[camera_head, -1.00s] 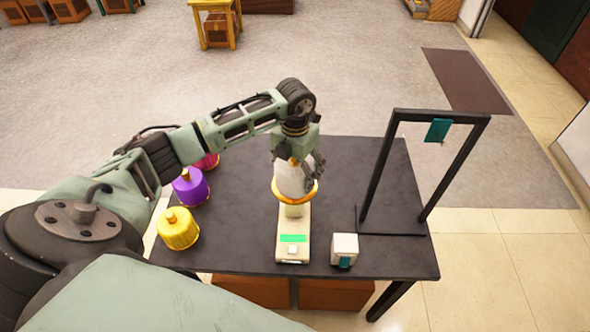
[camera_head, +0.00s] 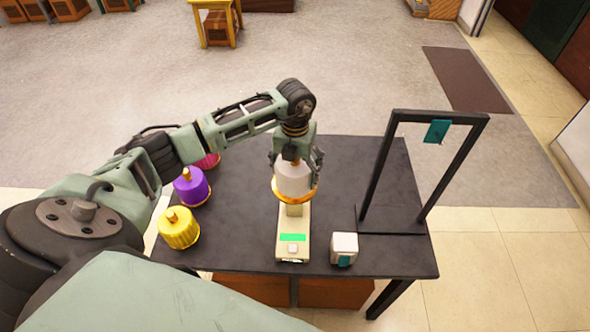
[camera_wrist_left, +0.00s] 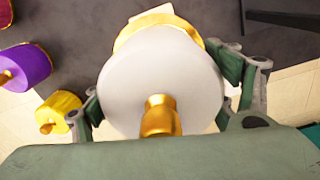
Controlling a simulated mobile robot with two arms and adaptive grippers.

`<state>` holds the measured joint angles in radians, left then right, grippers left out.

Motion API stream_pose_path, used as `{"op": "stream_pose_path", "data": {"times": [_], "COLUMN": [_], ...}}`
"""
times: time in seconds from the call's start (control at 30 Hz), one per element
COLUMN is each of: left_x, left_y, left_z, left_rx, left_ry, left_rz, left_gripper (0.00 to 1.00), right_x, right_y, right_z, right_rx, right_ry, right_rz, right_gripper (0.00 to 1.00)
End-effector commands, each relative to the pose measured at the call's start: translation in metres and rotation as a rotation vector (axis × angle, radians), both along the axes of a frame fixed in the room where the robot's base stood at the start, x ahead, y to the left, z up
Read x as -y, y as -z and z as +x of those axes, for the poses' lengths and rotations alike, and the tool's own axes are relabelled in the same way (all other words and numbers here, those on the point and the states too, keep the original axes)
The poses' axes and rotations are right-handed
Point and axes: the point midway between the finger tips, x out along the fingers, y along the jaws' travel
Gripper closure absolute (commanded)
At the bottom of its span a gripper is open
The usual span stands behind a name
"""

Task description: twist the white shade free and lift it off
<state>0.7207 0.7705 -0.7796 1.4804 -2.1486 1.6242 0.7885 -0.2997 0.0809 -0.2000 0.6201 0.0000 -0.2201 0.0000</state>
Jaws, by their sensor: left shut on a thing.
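The white shade (camera_head: 293,181) has a gold rim at its base and sits upright on the cream stand (camera_head: 293,230), which has a green panel on its front part. My left gripper (camera_head: 296,172) reaches down over the shade from above and is shut on it. In the left wrist view the shade's round white top (camera_wrist_left: 160,75) and gold knob (camera_wrist_left: 158,115) fill the middle, with a gripper finger on each side. The joint between shade and stand is mostly hidden by the gold rim. My right gripper is not in view.
Yellow (camera_head: 179,229), purple (camera_head: 190,187) and pink (camera_head: 208,160) shades stand along the left of the dark table (camera_head: 240,240). A white cube (camera_head: 343,248) with a teal patch is at the front right. A black frame (camera_head: 440,117) with a teal piece (camera_head: 437,131) rises at the right.

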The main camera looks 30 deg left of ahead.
Motion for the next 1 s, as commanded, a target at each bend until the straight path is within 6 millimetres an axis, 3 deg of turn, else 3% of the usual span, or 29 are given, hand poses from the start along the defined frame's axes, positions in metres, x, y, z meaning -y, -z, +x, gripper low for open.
{"op": "stream_pose_path", "data": {"times": [1.0], "left_x": [0.0], "left_y": [-0.033], "left_z": [0.0], "left_rx": [0.002], "left_ry": [0.001], "left_rz": [0.001], "left_gripper": [0.53], "right_x": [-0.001], "right_y": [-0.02], "right_z": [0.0], "right_rx": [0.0], "right_ry": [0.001], "right_rz": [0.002], "right_gripper": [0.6]}}
